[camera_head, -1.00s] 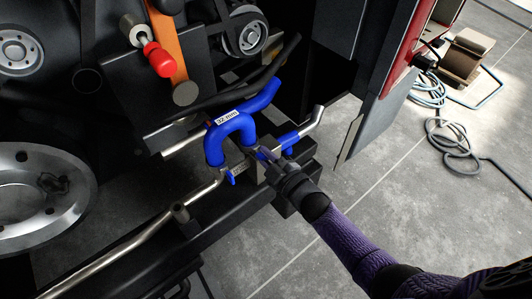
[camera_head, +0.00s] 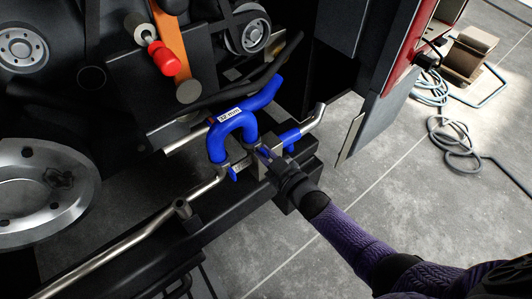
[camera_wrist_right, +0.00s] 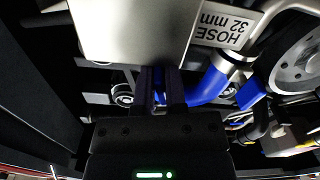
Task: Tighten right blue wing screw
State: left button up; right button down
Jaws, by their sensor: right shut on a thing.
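The blue U-shaped hose (camera_head: 221,140) carries a white label and joins metal pipe ends in the middle of the head view. A blue wing screw (camera_head: 233,174) shows at its left pipe end. My right gripper (camera_head: 266,156) reaches in from the lower right and is shut on the right blue wing screw, mostly hidden by the fingers. In the right wrist view, a bit of this right blue wing screw (camera_wrist_right: 160,88) shows between the two dark fingers. The other blue wing shows right of them in that view (camera_wrist_right: 252,93). My left gripper is not in view.
A metal pipe (camera_head: 140,236) runs along the dark frame at lower left. An orange bar with a red knob (camera_head: 163,58) stands above. The dark open panel (camera_head: 375,115) is at right. Cables (camera_head: 452,145) lie on the tiled floor, which is otherwise mostly clear.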

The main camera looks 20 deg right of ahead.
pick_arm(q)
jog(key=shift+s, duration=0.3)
pick_arm(e)
jog(key=c, duration=0.7)
grip_release()
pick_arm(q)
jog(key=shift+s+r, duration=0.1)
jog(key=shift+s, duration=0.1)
pick_arm(e)
jog(key=shift+s+d, duration=0.15)
jog(key=shift+s, duration=0.15)
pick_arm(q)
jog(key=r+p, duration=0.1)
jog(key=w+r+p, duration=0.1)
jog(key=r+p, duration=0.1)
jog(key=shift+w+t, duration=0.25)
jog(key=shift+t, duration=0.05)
pick_arm(e)
jog(key=v, duration=0.9)
jog(key=shift+s, duration=0.1)
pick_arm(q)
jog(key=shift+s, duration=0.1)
